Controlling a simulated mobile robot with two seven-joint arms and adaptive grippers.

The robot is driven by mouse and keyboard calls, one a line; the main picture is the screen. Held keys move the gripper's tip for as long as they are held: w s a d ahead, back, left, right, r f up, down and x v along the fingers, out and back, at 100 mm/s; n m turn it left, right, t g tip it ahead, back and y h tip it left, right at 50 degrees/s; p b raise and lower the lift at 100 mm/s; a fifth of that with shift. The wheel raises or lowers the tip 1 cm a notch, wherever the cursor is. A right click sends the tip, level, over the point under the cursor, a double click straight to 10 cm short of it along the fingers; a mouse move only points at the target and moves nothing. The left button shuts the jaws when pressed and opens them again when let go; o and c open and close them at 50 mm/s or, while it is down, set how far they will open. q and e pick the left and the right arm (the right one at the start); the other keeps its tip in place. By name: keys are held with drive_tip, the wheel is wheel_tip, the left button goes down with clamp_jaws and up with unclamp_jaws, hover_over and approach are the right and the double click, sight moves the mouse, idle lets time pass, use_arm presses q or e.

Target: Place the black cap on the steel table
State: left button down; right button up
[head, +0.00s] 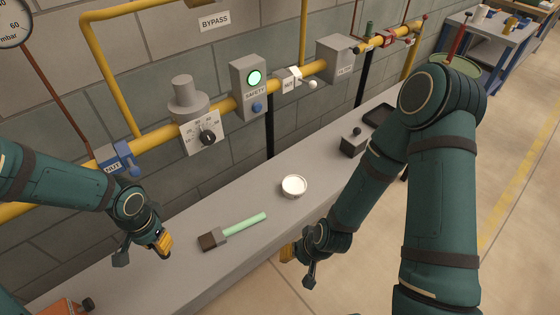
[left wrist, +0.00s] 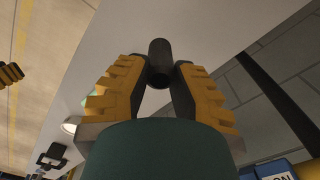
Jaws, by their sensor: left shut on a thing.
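My left gripper (head: 163,243) is over the near left part of the long grey bench (head: 330,160). In the left wrist view its yellow-padded fingers (left wrist: 160,80) are shut on the black cap (left wrist: 160,58), a short dark cylinder at the fingertips. In the head view the cap is too small or hidden to make out. My right gripper (head: 288,252) hangs by the bench's front edge; its fingers are too small to read. A grey-topped table with blue legs (head: 485,27) stands at the back right; I cannot tell which surface is the steel table.
A brush with a green handle (head: 245,225) and a round white-filled dish (head: 293,186) lie on the bench. Farther along are a grey box with a black knob (head: 353,143) and a black tray (head: 380,115). Yellow pipe (head: 150,140) with valves runs along the wall behind.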

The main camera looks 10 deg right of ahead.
use_arm(q)
drive_tip(key=shift+w+r+m, duration=0.1)
drive_tip(key=shift+w+m, duration=0.15)
drive_tip(key=shift+m, duration=0.15)
drive_tip(key=shift+s+f, duration=0.1)
drive_tip(key=shift+f, duration=0.3)
wheel_tip(320, 180, down, 9)
drive_tip(key=b, duration=0.3)
drive_tip(key=shift+f+b, duration=0.2)
drive_tip(key=shift+b, duration=0.15)
drive_tip(key=shift+r, duration=0.1)
drive_tip(key=shift+f, duration=0.25)
drive_tip(key=c, duration=0.9)
unclamp_jaws()
drive_tip(key=shift+r, duration=0.1)
